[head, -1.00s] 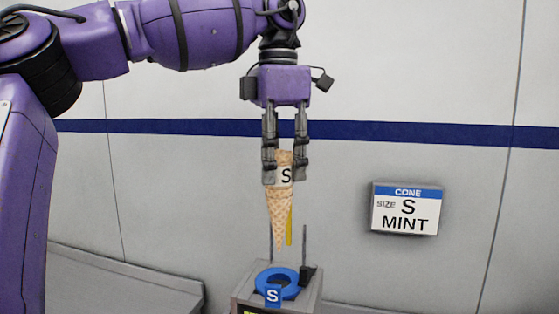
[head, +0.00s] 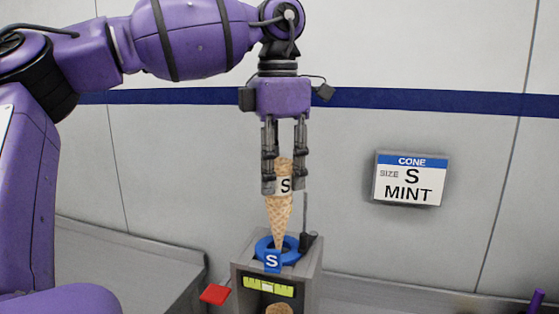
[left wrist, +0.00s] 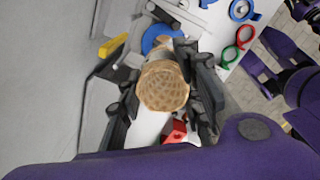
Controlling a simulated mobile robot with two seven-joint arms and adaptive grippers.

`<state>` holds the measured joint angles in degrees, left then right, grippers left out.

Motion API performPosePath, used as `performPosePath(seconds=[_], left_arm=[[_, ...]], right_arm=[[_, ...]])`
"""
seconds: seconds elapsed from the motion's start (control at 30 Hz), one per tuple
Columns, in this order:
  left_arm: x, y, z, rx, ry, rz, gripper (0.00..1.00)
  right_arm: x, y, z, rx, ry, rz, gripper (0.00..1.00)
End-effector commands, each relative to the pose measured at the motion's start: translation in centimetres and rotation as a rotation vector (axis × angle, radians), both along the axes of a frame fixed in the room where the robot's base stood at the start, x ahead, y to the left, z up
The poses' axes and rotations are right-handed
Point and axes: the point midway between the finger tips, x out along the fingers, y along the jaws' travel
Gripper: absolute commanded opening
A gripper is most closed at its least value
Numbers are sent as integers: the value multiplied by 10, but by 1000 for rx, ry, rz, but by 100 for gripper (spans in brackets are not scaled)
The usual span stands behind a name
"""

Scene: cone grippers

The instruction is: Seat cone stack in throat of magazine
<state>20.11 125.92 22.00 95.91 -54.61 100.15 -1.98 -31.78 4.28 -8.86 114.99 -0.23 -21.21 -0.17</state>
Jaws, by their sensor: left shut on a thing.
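My left gripper (head: 284,188) is shut on the cone stack (head: 279,218), a waffle-textured cone with a white S label, held upright with its tip down. The magazine (head: 310,282) is a grey box with a blue ring throat (head: 292,255) on top and a blue S tag. In the head view the cone's tip overlaps the ring's opening; how deep it reaches is hard to tell. The left wrist view shows the stack's wide end (left wrist: 163,86) between the fingers, with part of the blue ring (left wrist: 157,36) behind it. My right gripper is not in view.
A thin dark post (head: 306,215) rises beside the ring. A red tab (head: 215,294) sticks out left of the magazine. A sign (head: 410,179) reading "S MINT" hangs on the wall. Blue, green (left wrist: 229,55) and red (left wrist: 245,36) rings lie apart on a white surface.

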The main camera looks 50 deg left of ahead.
Motion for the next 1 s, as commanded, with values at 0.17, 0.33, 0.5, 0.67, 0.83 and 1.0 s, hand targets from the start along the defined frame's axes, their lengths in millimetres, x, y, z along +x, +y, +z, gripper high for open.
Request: performPosePath(seconds=[0.17,0.33,0.5,0.67,0.83,1.0], left_arm=[[0,0,-16,0,1,-1,18],[0,0,-30,0,1,0,18],[0,0,-43,-2,1,-1,18],[0,0,-55,-2,-1,-1,18],[0,0,-66,0,0,0,18],[0,0,-73,0,0,-1,18]], right_arm=[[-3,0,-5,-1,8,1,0],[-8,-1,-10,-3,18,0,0],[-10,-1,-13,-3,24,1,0],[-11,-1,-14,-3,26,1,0],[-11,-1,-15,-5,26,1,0],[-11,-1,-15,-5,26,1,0]])
